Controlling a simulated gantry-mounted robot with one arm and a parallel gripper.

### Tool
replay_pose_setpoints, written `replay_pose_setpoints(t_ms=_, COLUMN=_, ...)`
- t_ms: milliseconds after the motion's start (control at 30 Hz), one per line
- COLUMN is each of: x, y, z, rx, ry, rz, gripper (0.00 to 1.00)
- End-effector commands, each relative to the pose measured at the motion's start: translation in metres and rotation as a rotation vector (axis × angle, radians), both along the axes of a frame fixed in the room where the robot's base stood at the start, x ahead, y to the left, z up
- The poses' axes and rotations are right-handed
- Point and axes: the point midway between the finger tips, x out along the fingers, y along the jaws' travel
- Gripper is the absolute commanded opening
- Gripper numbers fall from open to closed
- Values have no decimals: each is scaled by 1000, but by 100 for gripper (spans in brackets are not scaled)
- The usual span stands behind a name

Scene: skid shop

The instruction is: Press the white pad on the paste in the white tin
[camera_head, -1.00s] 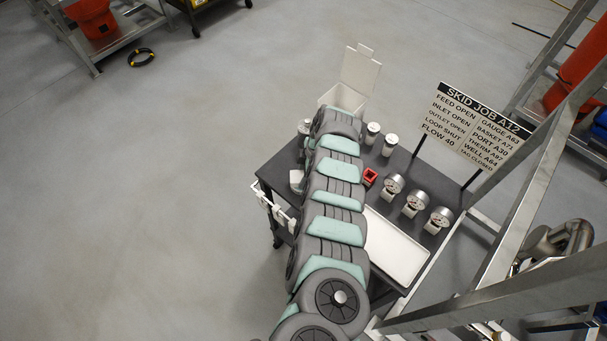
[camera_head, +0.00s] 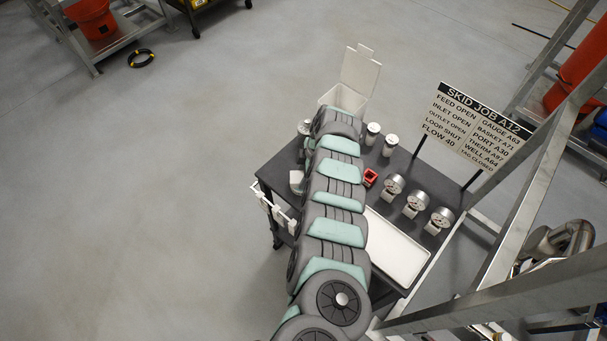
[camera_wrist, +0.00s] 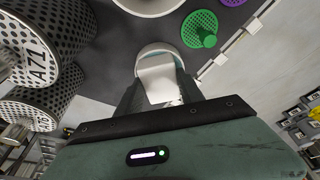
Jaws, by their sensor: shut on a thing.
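In the wrist view my gripper (camera_wrist: 160,82) is shut on the white pad (camera_wrist: 157,73), a pale block between its two dark fingers. A round whitish rim (camera_wrist: 153,48) shows just beyond the pad; it looks like the white tin, with the pad over or against it. I cannot tell whether the pad touches the paste, as the pad and fingers hide the inside. In the head view my arm hides the gripper and pad.
Perforated metal baskets (camera_wrist: 25,48), one marked A71, stand close at left in the wrist view. A white round dish (camera_wrist: 150,6), a green disc (camera_wrist: 199,29) and a purple disc (camera_wrist: 234,4) lie beyond. The cart holds gauges (camera_head: 416,202) and a white tray (camera_head: 397,249).

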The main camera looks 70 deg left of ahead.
Motion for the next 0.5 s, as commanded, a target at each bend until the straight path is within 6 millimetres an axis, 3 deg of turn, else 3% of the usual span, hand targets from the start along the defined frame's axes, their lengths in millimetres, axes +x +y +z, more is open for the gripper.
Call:
replay_pose_setpoints(t_ms=167, x=1, y=-1, z=3, rx=-2, ry=0, rz=-2, gripper=12)
replay_pose_setpoints(t_ms=500, x=1, y=0, z=31, rx=0, ry=-1, rz=0, gripper=12)
